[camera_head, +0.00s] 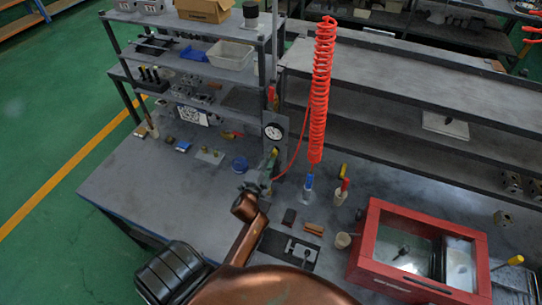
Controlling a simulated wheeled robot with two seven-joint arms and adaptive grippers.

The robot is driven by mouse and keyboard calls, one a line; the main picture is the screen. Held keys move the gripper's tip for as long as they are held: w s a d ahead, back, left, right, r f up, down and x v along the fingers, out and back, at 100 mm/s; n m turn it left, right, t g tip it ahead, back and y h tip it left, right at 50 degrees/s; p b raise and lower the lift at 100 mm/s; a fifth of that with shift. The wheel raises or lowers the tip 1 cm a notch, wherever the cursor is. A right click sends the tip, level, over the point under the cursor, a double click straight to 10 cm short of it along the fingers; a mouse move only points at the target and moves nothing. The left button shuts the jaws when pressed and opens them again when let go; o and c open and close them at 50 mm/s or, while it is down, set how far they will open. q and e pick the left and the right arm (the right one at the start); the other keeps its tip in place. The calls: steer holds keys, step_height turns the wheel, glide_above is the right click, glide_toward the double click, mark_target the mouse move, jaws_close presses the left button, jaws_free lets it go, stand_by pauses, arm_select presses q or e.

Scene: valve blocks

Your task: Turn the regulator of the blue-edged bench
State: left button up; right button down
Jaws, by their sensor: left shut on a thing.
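The regulator's round gauge (273,131) is on a grey upright plate at the middle of the bench (130,180), beside the shelf post. A red coiled air hose (322,90) hangs to its right, and a thin red line runs down by the plate. My left gripper (265,175), at the end of my copper-coloured arm, is at the lower part of the regulator, below the gauge. It is shut on the regulator, though the fingers and the gripped part are small and partly hidden by my wrist. My right gripper is out of view.
A red-framed box with clear windows (367,243) stands at the right. A blue-tipped tool (308,187) and small bottles stand right of my arm. Shelves with a white bin (230,56) rise behind. The bench's left part is mostly clear.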

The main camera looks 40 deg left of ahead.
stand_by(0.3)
arm_select(q)
steer(key=o, duration=1.2)
steer(key=shift+c, duration=0.2)
steer(key=shift+s, duration=0.1)
steer(key=v, duration=1.2)
